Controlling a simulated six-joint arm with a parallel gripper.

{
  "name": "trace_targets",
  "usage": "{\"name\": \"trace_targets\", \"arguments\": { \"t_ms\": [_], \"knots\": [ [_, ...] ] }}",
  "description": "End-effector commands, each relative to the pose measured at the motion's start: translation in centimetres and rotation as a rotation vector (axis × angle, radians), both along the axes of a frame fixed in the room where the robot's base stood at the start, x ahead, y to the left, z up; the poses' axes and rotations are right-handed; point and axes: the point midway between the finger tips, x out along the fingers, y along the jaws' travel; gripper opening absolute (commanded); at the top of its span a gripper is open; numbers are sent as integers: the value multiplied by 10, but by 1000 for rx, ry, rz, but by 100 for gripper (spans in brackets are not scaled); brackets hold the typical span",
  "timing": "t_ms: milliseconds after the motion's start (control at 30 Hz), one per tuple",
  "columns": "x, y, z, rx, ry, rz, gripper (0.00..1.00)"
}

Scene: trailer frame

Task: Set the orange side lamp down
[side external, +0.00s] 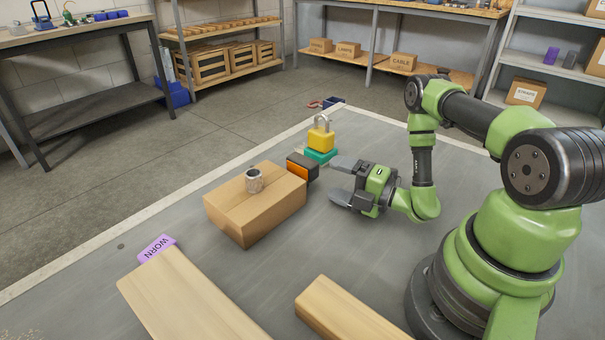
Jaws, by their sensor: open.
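The orange side lamp (301,167) has a dark housing with an orange face. It is at the right end of the cardboard box (253,214), and I cannot tell whether it touches the box or what is under it. My gripper (334,179) is open, just to the right of the lamp. The lamp appears clear of the fingertips.
A metal cylinder (254,181) stands on the box. A yellow padlock (321,138) stands on a teal block (321,156) behind the lamp. A purple "WORN" tag (157,248) and wooden beams (186,301) (345,313) lie in front. Grey surface is clear between box and beams.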

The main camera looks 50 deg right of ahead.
Motion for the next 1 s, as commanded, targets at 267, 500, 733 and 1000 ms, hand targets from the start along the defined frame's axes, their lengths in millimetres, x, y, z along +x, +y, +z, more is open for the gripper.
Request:
{"name": "trace_targets", "arguments": {
  "t_ms": [267,500,733,1000],
  "knots": [
    [36,8,-3,-3,-4,7,74],
    [51,10,-3,0,0,0,74],
    [51,10,-3,1,1,0,60],
    [51,9,-3,1,1,0,12]
  ]
}}
